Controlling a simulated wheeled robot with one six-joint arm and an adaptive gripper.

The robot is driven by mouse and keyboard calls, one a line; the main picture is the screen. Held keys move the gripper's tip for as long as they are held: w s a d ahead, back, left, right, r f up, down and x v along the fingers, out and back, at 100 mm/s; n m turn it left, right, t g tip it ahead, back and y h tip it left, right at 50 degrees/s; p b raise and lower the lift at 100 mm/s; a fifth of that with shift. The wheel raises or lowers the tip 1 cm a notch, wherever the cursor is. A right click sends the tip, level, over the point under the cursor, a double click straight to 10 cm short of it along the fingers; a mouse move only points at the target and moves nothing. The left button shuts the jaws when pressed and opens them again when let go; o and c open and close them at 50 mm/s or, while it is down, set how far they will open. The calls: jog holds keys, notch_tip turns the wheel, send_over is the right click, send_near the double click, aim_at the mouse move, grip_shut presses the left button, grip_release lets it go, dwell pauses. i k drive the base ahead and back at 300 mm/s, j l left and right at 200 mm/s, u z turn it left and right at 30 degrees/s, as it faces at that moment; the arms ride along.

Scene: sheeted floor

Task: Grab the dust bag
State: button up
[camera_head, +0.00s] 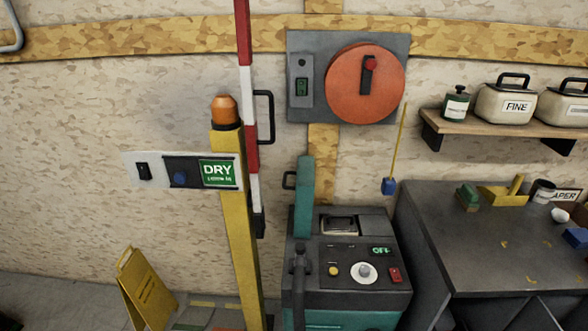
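I cannot make out anything that is clearly a dust bag. A teal and grey machine (345,295) stands at the lower middle, with a control panel (362,268) showing a dial, buttons and a small display reading OFF. A teal upright piece (304,195) with a dark side handle rises at its back left. A dark lever-like part (299,262) stands at its front left. The machine's lower part is cut off by the frame edge. My gripper is not in view.
A yellow post (240,240) with a DRY sign (217,173) and a red-white pole (247,90) stand left of the machine. A yellow floor sign (146,288) is further left. A grey workbench (480,240) is right, below a shelf (500,127) with canisters.

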aim_at(331, 224)
jog(key=i+j, duration=0.85)
jog(key=j, duration=0.3)
